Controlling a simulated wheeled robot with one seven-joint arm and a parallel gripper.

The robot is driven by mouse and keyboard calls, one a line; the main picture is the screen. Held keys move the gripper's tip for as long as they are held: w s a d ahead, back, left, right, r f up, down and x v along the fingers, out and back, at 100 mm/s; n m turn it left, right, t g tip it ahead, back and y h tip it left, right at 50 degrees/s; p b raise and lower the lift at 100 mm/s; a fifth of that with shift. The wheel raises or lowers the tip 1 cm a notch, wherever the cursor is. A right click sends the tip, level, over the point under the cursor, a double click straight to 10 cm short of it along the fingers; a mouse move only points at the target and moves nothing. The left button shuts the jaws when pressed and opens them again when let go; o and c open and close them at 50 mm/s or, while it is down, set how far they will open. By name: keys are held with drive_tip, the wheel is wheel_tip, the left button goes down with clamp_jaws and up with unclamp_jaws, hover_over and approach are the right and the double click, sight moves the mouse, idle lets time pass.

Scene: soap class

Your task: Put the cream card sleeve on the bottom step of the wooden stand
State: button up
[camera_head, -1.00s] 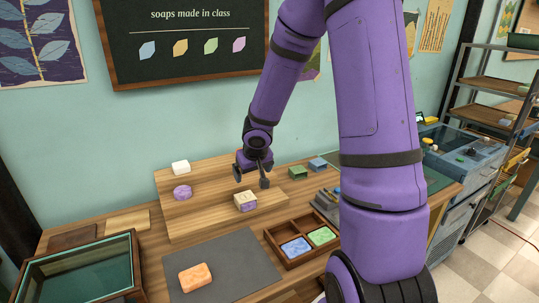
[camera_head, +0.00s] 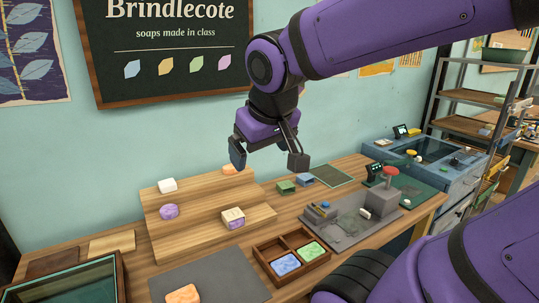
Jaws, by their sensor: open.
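The cream card sleeve (camera_head: 232,214) is wrapped around a purple soap, whose purple shows at the lower side. It rests on the front, lowest step of the wooden stand (camera_head: 190,241), toward the right. My gripper (camera_head: 268,158) is open and empty, with its fingers spread wide. It hangs in the air above the back right of the stand, clear of the sleeve.
A white soap (camera_head: 167,185), a purple soap (camera_head: 168,211) and an orange soap (camera_head: 230,169) sit on the stand. A divided wooden tray (camera_head: 268,265) holds a blue and a green soap. Another orange soap (camera_head: 183,294) lies on a grey mat (camera_head: 225,277).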

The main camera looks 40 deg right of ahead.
drive_tip(key=s+a, duration=0.1)
drive_tip(key=s+a+y, duration=0.1)
drive_tip(key=s, duration=0.1)
drive_tip(key=s+r+n+y, duration=0.1)
drive_tip(key=s, duration=0.1)
drive_tip(key=shift+a, duration=0.4)
idle(0.8)
